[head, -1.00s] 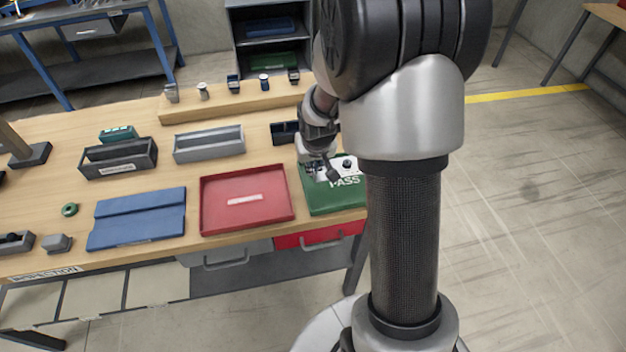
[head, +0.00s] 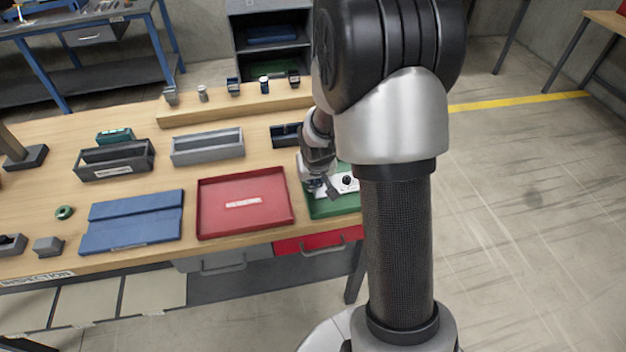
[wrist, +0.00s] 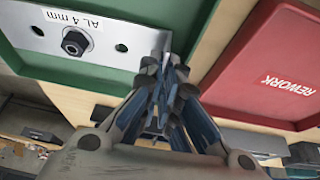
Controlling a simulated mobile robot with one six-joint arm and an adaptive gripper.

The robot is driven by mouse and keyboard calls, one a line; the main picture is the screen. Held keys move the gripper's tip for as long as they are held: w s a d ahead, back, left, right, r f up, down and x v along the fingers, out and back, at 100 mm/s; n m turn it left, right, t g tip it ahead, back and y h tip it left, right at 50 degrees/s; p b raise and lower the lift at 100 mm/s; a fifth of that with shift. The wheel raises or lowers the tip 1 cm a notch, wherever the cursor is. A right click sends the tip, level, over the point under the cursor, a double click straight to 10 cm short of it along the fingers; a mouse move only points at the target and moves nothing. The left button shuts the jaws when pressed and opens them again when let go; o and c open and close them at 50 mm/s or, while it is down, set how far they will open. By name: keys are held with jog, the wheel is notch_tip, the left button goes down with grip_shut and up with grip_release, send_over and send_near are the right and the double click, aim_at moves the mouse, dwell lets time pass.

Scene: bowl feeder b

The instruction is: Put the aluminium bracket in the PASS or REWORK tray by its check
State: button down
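The aluminium bracket (head: 349,184) is a flat silver plate with a dark nut in its middle. In the wrist view the bracket (wrist: 105,30) shows an "AL 4 mm" label and holes. It is over or in the green PASS tray (head: 325,209); whether it touches the floor is unclear. My gripper (head: 318,184) is at the bracket's left end. In the wrist view my gripper (wrist: 165,64) has its fingertips closed on that end. The red REWORK tray (head: 214,222) lies left of the green tray; it is empty and also shows in the wrist view (wrist: 262,105).
A blue mat (head: 130,222) lies left of the red tray. Behind stand a dark bin (head: 115,163) and a grey bin (head: 208,148). A wooden ledge (head: 215,112) with several small parts runs along the back. A green ring (head: 64,212) lies at the left.

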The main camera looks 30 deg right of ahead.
jog(key=shift+f, duration=0.3)
jog(key=c, duration=2.1)
grip_release()
jog(key=shift+r, duration=0.1)
jog(key=shift+r, duration=0.25)
jog(key=s+a+r+p, duration=0.2)
jog(key=s+a+r, duration=0.15)
jog(key=r, duration=0.45)
jog(key=s+a+r+n+p, duration=0.1)
jog(key=s+a+r, duration=0.1)
jog(key=s+r, duration=0.4)
jog(key=s+a+r+p, duration=0.2)
jog(key=s+a+r, duration=0.15)
jog(key=r, duration=0.55)
jog(key=s+a+r, duration=0.1)
jog(key=s, duration=0.3)
jog(key=s+a+r+n+y, duration=0.1)
jog(key=s+a, duration=0.1)
jog(key=s, duration=0.2)
jog(key=s+a+r+n, duration=0.1)
jog(key=s+a+r, duration=0.1)
jog(key=s, duration=0.3)
jog(key=shift+a+y, duration=0.1)
jog(key=shift+y, duration=0.2)
